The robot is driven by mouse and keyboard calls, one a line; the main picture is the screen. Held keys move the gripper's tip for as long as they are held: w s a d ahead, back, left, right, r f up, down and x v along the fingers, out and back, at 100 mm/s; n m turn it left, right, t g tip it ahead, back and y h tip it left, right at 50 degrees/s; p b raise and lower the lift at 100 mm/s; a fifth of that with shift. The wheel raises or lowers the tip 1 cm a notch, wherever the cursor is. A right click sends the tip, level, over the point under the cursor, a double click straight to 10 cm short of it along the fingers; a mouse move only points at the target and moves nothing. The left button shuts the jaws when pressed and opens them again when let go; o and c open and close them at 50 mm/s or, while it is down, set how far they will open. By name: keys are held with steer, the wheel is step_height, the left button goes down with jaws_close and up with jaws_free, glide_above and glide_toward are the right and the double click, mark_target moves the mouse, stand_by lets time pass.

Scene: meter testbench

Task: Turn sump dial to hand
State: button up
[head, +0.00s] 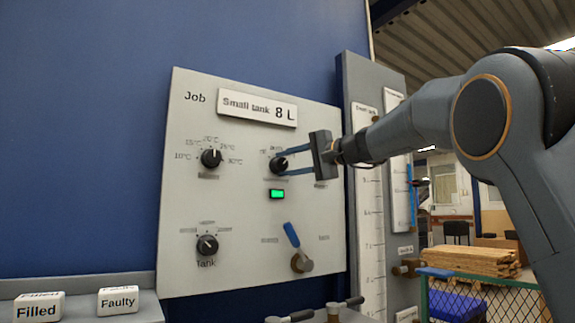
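A pale control panel (235,275) stands against a blue wall. Its upper right dial (279,166) is a black knob with a light pointer mark. The small labels around this dial are blurred or hidden, so I cannot read its name or setting. My gripper (279,162) reaches in from the right, with its two blue-grey fingers apart, one above and one below this knob. I cannot tell whether the fingers press on it. A green lit indicator (277,194) sits just below.
The panel also bears a temperature dial (211,158), a Tank dial (207,245) and a blue-handled lever (292,236). A "Small tank 8 L" sign (257,107) is above. A gauge column (371,210) stands to the right. Filled (38,308) and Faulty (118,300) blocks are lower left.

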steer(key=shift+o, duration=1.3)
steer(key=v, duration=0.7)
steer(key=shift+s+d+b, duration=0.2)
steer(key=shift+d+b, duration=0.1)
steer(key=shift+d, duration=0.05)
